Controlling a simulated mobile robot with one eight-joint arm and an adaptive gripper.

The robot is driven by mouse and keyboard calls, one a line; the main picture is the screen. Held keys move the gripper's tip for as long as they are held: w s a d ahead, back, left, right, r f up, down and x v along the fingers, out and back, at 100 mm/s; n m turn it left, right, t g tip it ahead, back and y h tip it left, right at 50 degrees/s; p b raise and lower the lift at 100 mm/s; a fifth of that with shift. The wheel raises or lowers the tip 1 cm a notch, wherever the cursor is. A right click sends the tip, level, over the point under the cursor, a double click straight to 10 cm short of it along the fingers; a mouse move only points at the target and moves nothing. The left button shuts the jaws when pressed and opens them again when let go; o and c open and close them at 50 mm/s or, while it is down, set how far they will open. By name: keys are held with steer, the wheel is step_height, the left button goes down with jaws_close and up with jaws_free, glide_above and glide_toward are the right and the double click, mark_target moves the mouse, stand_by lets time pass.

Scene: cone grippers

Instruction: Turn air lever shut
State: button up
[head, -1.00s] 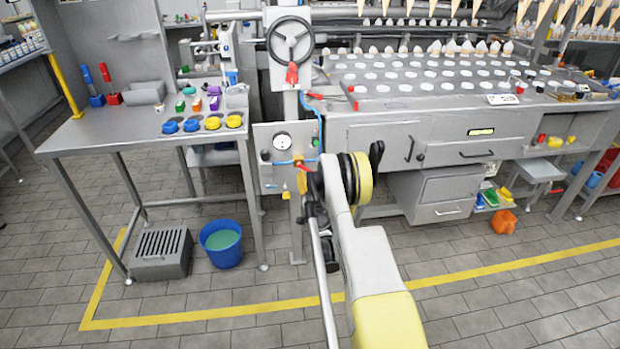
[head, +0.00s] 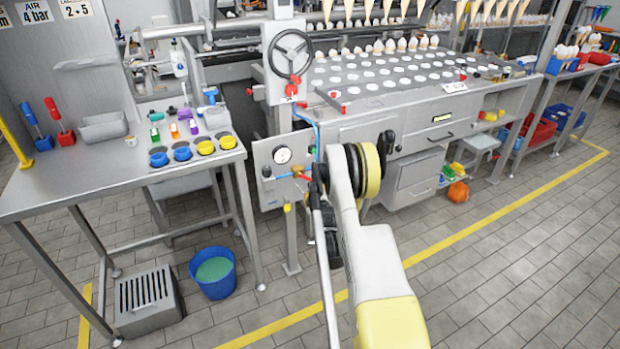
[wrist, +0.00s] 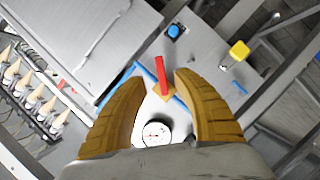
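The air lever is a red handle (wrist: 161,76) on a brass valve body (wrist: 164,95) in a blue air line, on a grey panel. In the head view the red lever (head: 303,177) shows just left of my arm, slanting beside the gauge (head: 282,155). In the wrist view the lever lies between and beyond the two yellow fingers of my gripper (wrist: 171,98), with the gauge (wrist: 156,133) nearer the palm. The fingers are apart, and I see no contact with the lever. In the head view my arm hides most of the gripper.
A yellow knob (wrist: 239,50) and a blue button (wrist: 174,31) stick out from the panel near the lever. A handwheel (head: 291,53) is above the panel. A bench (head: 110,170) stands left, with a blue bucket (head: 213,272) on the floor. The cone machine is behind to the right.

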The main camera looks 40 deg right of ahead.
mark_target(310, 180)
steer(key=b+x, duration=0.3)
steer(key=x, duration=0.4)
steer(key=shift+w+d+f, duration=0.1)
steer(key=shift+w+d, duration=0.05)
steer(key=shift+w, duration=0.2)
steer(key=shift+w+d, duration=0.25)
steer(key=shift+w, duration=0.2)
jaws_close()
